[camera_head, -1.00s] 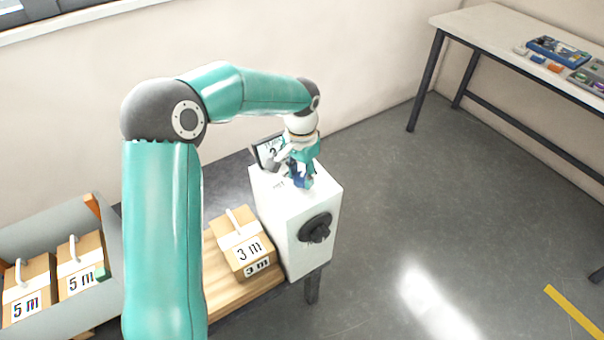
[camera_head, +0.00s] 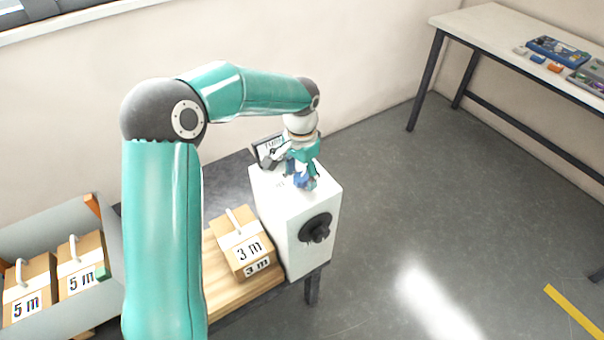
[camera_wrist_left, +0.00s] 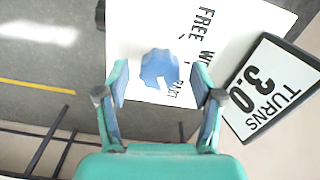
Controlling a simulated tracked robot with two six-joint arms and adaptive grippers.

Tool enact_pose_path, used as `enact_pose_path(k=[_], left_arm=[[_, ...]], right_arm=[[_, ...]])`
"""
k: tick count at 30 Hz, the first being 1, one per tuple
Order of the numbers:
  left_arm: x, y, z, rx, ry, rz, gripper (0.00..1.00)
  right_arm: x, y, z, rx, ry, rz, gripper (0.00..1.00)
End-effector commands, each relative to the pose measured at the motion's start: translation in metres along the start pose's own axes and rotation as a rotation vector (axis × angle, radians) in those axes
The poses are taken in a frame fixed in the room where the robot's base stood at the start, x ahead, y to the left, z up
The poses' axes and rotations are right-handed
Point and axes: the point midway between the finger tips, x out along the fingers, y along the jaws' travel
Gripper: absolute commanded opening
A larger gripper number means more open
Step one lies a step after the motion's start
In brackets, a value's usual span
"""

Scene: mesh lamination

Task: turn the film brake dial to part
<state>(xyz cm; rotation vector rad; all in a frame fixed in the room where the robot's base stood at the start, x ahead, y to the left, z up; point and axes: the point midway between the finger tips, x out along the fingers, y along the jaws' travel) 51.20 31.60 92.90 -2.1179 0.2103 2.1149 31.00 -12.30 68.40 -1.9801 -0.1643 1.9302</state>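The film brake dial (camera_wrist_left: 158,66) is a blue lobed knob on the white top of the machine box (camera_head: 297,215). In the left wrist view a white mark shows on the dial's lower edge, on the side of the small PART label (camera_wrist_left: 182,91). FREE and a partly hidden second word are printed farther up. My left gripper (camera_head: 303,180) points down over the box top. In the wrist view its fingers (camera_wrist_left: 161,85) are apart, one on each side of the dial, with visible gaps. My right gripper is not in view.
A tilted display (camera_wrist_left: 268,88) reading TURNS 3.0 stands beside the dial. The box front has a black knob (camera_head: 316,228). A 3 m carton (camera_head: 240,245) sits left of the box on a wooden board. A bench (camera_head: 490,30) stands far right; the floor between is clear.

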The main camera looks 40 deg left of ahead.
Motion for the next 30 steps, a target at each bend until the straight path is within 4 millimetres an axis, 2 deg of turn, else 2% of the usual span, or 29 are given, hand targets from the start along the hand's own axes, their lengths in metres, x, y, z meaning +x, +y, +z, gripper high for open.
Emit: enact_pose_path(k=[7,11,24,30], left_arm=[[-0.001,0.0,0.0,-0.001,-0.001,0.0,0.66],[-0.012,0.0,-0.001,-0.002,0.002,-0.001,0.66],[-0.093,0.0,-0.001,-0.001,0.003,0.0,0.66],[-0.115,0.0,-0.001,0.001,0.0,0.001,0.66]], right_arm=[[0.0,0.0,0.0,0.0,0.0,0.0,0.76],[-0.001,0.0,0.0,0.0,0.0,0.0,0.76],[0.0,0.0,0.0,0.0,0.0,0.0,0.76],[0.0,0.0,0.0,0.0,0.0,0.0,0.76]])
